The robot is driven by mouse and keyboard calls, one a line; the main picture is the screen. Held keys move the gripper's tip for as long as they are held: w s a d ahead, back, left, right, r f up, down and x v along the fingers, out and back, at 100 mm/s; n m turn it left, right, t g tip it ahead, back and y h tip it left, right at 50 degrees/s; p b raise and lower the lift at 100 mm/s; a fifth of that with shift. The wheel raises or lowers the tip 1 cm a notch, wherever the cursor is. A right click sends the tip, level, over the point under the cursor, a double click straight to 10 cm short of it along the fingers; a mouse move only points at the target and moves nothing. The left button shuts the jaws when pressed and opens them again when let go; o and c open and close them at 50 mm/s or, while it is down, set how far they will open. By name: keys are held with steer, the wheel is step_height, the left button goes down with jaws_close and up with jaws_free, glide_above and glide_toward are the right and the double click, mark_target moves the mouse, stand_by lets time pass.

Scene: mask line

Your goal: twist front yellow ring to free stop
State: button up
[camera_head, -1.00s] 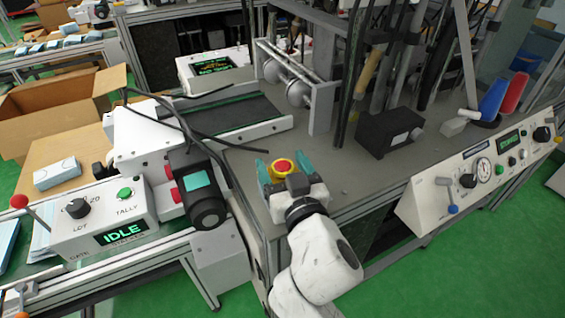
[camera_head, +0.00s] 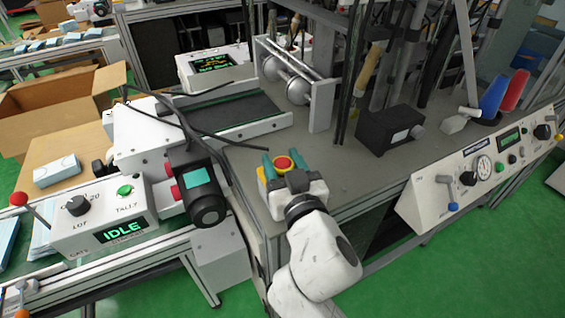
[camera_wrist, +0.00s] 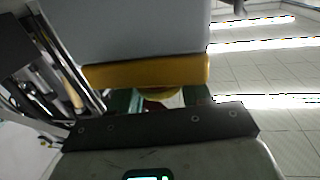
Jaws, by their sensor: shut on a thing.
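The yellow ring (camera_head: 285,169) surrounds a red stop button (camera_head: 284,162) at the front corner of the grey machine table. My gripper (camera_head: 284,164) has its two teal fingers on the left and right of the ring, shut on it. In the wrist view a small part of the yellow ring (camera_wrist: 160,92) shows between the green fingers of my gripper (camera_wrist: 158,98). A yellow slab under a grey box (camera_wrist: 148,71) hides most of the button there.
A control box reading IDLE (camera_head: 122,232) stands left, beside a black motor-like unit (camera_head: 205,200). A black box (camera_head: 391,130) sits right on the table. A sloped panel with knobs and gauge (camera_head: 482,170) runs along the front right edge. Bare table lies between.

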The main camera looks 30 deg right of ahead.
steer(key=shift+f+m+h+b, duration=0.2)
steer(key=shift+m+h+b, duration=0.1)
steer(key=shift+h+b, duration=0.3)
steer(key=h+b, duration=0.1)
steer(key=b, duration=0.1)
steer(key=m+h+b, duration=0.1)
steer(key=b, duration=0.1)
steer(key=shift+f+m+g, duration=0.2)
steer(key=shift+m+g, duration=0.1)
steer(key=shift+g, duration=0.1)
steer(key=m+g+h+b, duration=0.1)
steer(key=h+b, duration=0.1)
steer(key=shift+b, duration=0.4)
steer(key=m+g+h+b, duration=0.2)
steer(key=h+b, duration=0.1)
steer(key=shift+r+m, duration=0.15)
steer(key=shift+m, duration=0.25)
steer(key=m+g+h+b, duration=0.2)
steer(key=h, duration=0.1)
steer(key=shift+r+g+b, duration=0.15)
steer(key=shift+g+b, duration=0.15)
steer(key=shift+b, duration=0.05)
steer(key=shift+m+g, duration=0.3)
steer(key=shift+m, duration=0.1)
steer(key=o, duration=1.1)
steer(key=shift+c, duration=0.2)
steer(key=shift+r, duration=0.1)
